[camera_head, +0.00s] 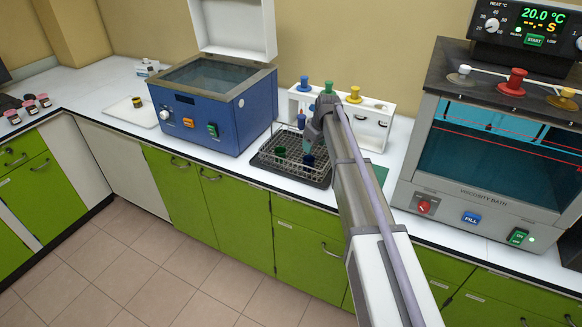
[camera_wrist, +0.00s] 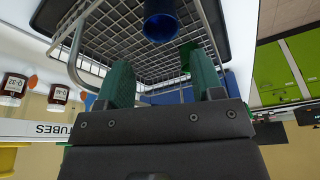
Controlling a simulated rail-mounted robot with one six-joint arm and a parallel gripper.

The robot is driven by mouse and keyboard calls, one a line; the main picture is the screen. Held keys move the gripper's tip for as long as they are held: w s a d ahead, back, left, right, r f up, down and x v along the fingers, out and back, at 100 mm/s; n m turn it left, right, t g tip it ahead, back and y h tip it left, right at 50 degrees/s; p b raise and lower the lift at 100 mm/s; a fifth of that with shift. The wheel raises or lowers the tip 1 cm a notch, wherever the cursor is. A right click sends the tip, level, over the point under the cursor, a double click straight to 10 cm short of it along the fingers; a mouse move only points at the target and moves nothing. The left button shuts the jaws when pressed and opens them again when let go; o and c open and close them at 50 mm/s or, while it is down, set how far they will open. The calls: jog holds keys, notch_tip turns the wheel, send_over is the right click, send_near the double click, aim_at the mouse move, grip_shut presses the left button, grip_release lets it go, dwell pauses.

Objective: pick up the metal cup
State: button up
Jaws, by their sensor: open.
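No plainly silver metal cup shows in either view. A wire rack in a dark tray (camera_head: 262,163) stands on the counter with small dark cups in it. One is green (camera_head: 280,151) and one is dark blue (camera_head: 308,161). In the wrist view a blue cup (camera_wrist: 161,22) stands in the wire rack (camera_wrist: 110,42); part of a green one (camera_wrist: 186,52) shows behind my finger. My gripper (camera_head: 309,145) is over the rack's right part. In the wrist view its two green fingers (camera_wrist: 158,76) are apart with nothing held between them; the blue cup is beyond their tips.
A blue bath unit (camera_head: 215,105) with raised lid stands left of the rack. A white stand with coloured knobs (camera_head: 370,125) is behind my gripper. The viscosity bath (camera_head: 490,160) is at the right. Small bottles (camera_wrist: 57,95) show in the wrist view.

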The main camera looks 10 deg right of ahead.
aim_at(309, 164)
jog(key=b+x, duration=0.5)
jog(key=shift+d+f, duration=0.1)
jog(key=shift+f, duration=0.35)
jog(key=b+x, duration=0.5)
jog(key=shift+f, duration=0.1)
jog(key=shift+r, duration=0.3)
jog(key=c, duration=0.7)
